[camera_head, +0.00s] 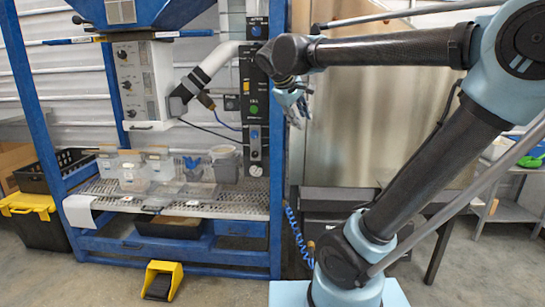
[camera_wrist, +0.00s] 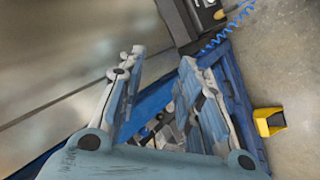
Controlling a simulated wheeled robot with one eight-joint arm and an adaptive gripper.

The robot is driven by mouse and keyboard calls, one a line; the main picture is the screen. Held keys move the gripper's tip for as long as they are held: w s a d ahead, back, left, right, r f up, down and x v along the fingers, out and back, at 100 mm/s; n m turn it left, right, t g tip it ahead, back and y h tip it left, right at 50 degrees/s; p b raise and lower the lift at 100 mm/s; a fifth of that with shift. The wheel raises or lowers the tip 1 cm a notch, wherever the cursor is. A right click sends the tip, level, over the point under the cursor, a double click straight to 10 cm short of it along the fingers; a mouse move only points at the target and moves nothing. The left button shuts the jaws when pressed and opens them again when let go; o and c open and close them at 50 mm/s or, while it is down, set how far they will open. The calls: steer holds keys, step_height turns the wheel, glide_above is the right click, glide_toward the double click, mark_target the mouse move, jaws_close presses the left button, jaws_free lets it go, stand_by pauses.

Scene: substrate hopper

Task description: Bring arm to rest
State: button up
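My arm reaches up from my base and bends over at the top right in the head view. Its forearm runs left, nearly level, to the wrist. My gripper (camera_head: 292,106) hangs below the wrist in front of the grey metal panel, to the right of the blue frame. In the wrist view my gripper (camera_wrist: 160,64) shows two fingers spread apart with nothing between them. It looks open and empty.
A blue hopper frame (camera_head: 278,200) holds a perforated shelf (camera_head: 240,204) with several clear containers. A yellow foot pedal (camera_head: 162,281) lies on the floor, also in the wrist view (camera_wrist: 269,121). A yellow-lidded black bin (camera_head: 32,222) stands left. A grey table (camera_head: 508,211) is at right.

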steer(key=s+d+f+m+g+y, duration=0.2)
steer(key=s+d+f, duration=0.3)
steer(key=s+f, duration=0.5)
steer(key=s+d+f+m+g+y, duration=0.1)
steer(key=s+d+f+m, duration=0.3)
steer(key=s+f, duration=0.6)
step_height(320, 180, down, 9)
steer(key=shift+s+d+r+m+g+y, duration=0.1)
steer(key=shift+s+d+m+g+y, duration=0.3)
steer(key=shift+m+y, duration=0.35)
steer(key=shift+w, duration=0.1)
steer(key=shift+w+f, duration=0.2)
steer(key=shift+w, duration=0.2)
steer(key=shift+a, duration=0.1)
